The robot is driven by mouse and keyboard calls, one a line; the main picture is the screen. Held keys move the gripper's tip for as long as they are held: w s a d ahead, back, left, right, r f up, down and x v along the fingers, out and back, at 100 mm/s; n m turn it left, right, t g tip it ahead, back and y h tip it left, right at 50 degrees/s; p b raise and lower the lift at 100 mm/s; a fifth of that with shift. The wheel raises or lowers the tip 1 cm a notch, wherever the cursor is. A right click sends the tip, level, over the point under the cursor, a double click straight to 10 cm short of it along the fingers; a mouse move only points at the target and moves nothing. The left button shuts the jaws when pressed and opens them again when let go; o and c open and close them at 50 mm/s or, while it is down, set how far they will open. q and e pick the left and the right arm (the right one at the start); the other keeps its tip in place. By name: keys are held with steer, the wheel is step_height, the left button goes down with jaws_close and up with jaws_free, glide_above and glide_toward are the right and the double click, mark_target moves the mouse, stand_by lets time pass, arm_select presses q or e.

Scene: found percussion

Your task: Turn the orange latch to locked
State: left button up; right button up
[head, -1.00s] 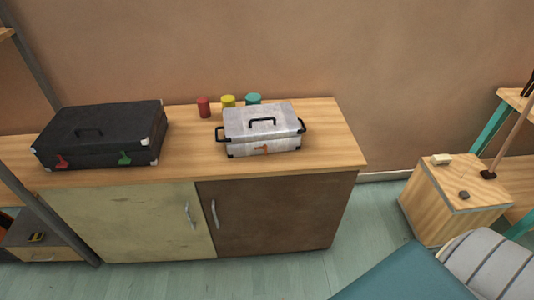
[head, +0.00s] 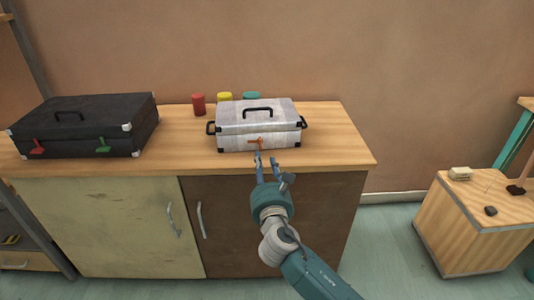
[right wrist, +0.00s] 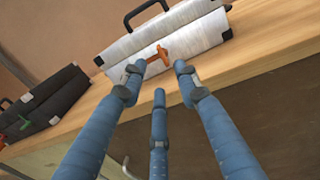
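The orange latch (head: 257,141) is on the front of the silver case (head: 230,142), which stands on the wooden cabinet top. In the right wrist view the orange latch (right wrist: 157,54) shows as a small angled lever on the silver case (right wrist: 205,35). My right gripper (head: 266,160) is just in front of the latch, near the counter's front edge. Its blue fingers (right wrist: 160,80) are spread with nothing between them, and the latch shows beyond their tips. Whether a finger touches the latch I cannot tell. My left gripper is not in view.
A black case (head: 85,125) with a red latch (head: 37,147) and a green latch (head: 103,145) lies to the left. Red (head: 198,104), yellow (head: 225,98) and teal (head: 252,96) cans stand behind. The counter right of the silver case is clear.

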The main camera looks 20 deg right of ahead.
mark_target(260, 145)
steer(key=w, duration=0.3)
steer(key=w+d+b, duration=0.1)
steer(key=w, duration=0.1)
steer(key=w+b, duration=0.1)
steer(key=w, duration=0.2)
steer(key=shift+w+d+f, duration=0.15)
steer(key=shift+w+d, duration=0.15)
steer(key=shift+w, duration=0.05)
steer(key=shift+w+d, duration=0.15)
steer(key=shift+w, duration=0.55)
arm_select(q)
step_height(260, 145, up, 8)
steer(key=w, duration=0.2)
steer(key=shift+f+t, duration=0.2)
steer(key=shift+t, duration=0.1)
arm_select(e)
jaws_close()
